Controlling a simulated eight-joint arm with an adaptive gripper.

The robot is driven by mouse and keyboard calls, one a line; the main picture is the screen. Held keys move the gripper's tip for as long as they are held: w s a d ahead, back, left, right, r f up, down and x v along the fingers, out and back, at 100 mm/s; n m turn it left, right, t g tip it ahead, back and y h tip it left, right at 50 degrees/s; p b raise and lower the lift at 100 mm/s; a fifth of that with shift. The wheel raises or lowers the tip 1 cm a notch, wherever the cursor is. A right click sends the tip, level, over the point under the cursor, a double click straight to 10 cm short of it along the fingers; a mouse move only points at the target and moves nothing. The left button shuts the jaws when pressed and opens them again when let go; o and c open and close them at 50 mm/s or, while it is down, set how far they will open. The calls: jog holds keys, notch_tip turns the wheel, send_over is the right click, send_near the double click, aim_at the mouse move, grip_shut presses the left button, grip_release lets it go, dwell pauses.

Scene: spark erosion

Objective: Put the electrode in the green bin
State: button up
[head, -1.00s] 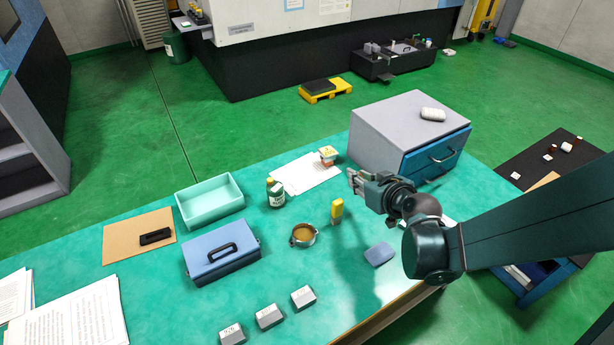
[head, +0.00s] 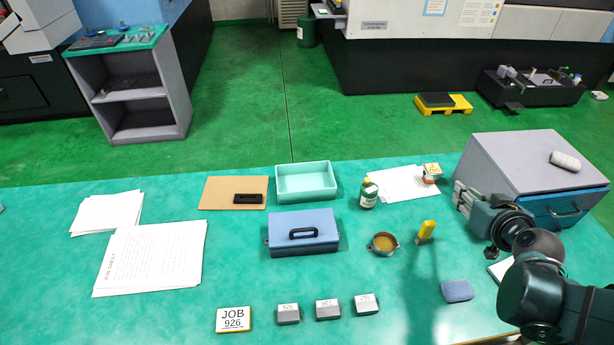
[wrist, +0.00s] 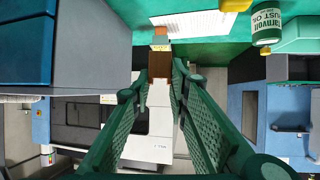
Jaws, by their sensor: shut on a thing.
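The electrode, a small copper-brown block with a yellow and pale end, is between my fingertips in the wrist view (wrist: 161,64). In the head view it appears as the block (head: 432,174) just past my gripper (head: 458,191), by the papers. My gripper is shut on it, with its fingers pointing left and away. Whether the block is clear of the table cannot be told. The green bin (head: 305,196), an open mint-green tray, stands on the table well to the left of my gripper and looks empty.
A green bottle (head: 368,194) stands between gripper and bin. A blue case (head: 302,240), a round copper-coloured dish (head: 383,243) and a yellow upright piece (head: 426,231) stand nearer. A grey cabinet (head: 515,165) is behind my gripper. The left front table is partly clear.

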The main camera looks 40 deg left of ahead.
jog(key=shift+r, duration=0.5)
jog(key=shift+a+r, duration=0.1)
jog(key=shift+r, duration=0.05)
jog(key=a+f+n+g+y+p, duration=0.2)
jog(key=a+n+g+y, duration=0.5)
jog(key=a, duration=1.9)
jog(key=s+a+r+n+g+h+p, duration=0.1)
jog(key=s+a+n+g+h, duration=0.1)
jog(key=s+a+n+g, duration=0.35)
jog(key=s+a+n+g+h, duration=0.1)
jog(key=s+a+n+g, duration=0.15)
jog(key=a, duration=0.55)
jog(key=s+a+r+n+g+h+p, duration=0.1)
jog(key=s+a+n+g+h, duration=0.15)
jog(key=a+n+g, duration=0.35)
jog(key=shift+a+f+m+t+y, duration=0.2)
jog(key=shift+f+t, duration=0.4)
jog(key=shift+f, duration=0.65)
jog(key=shift+a+f+m+t+y, duration=0.25)
jog(key=shift+f+t, duration=0.35)
jog(key=shift+f, duration=0.65)
jog(key=shift+d, duration=0.1)
jog(key=shift+f, duration=0.1)
